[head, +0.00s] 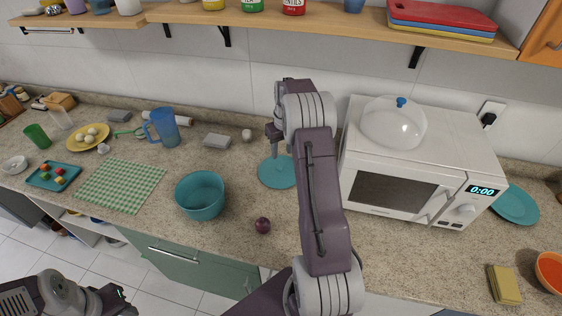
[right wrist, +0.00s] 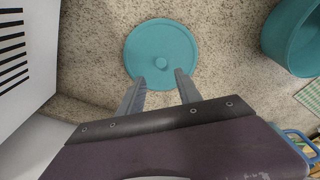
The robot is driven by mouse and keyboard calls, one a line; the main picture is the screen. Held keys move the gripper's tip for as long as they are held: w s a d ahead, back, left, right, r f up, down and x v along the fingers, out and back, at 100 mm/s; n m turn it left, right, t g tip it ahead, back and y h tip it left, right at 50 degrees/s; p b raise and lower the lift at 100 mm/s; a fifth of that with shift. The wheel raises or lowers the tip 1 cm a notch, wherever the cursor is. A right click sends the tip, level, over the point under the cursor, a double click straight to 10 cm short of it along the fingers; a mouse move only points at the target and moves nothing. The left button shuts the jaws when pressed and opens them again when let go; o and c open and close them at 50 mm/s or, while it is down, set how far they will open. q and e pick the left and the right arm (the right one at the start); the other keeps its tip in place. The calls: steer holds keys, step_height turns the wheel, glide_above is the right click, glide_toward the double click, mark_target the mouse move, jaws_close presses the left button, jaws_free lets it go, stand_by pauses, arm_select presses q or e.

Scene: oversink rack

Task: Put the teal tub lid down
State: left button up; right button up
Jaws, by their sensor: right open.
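The teal tub lid (head: 270,177) lies flat on the counter, left of the microwave, with its round knob up. In the right wrist view the whole lid (right wrist: 160,38) shows just beyond the fingertips. My right gripper (head: 277,151) is open and empty over the lid's far part; its two fingers (right wrist: 160,84) are apart, with the knob beyond them. The teal tub (head: 200,196) stands open to the left of the lid, and its edge shows in the right wrist view (right wrist: 290,40). My left gripper (head: 118,299) is low at the lower left, away from the counter; its jaws are unclear.
The microwave (head: 395,190) with a clear dome (head: 393,125) on top stands close right of my right arm. A dark red onion (head: 262,225) lies near the front edge. A blue pitcher (head: 164,128) and a green checked cloth (head: 120,186) are further left.

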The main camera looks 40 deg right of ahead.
steer(key=s+a+r+n, duration=0.1)
steer(key=s+a+r, duration=0.15)
steer(key=a, duration=0.45)
steer(key=s+a+r, duration=0.1)
steer(key=s+a, duration=0.3)
steer(key=a, duration=0.4)
steer(key=s+a+f, duration=0.3)
steer(key=s+a, duration=0.6)
steer(key=s, duration=0.5)
steer(key=shift+a+n, duration=0.15)
steer(key=shift+n, duration=0.25)
steer(key=shift+a, duration=0.1)
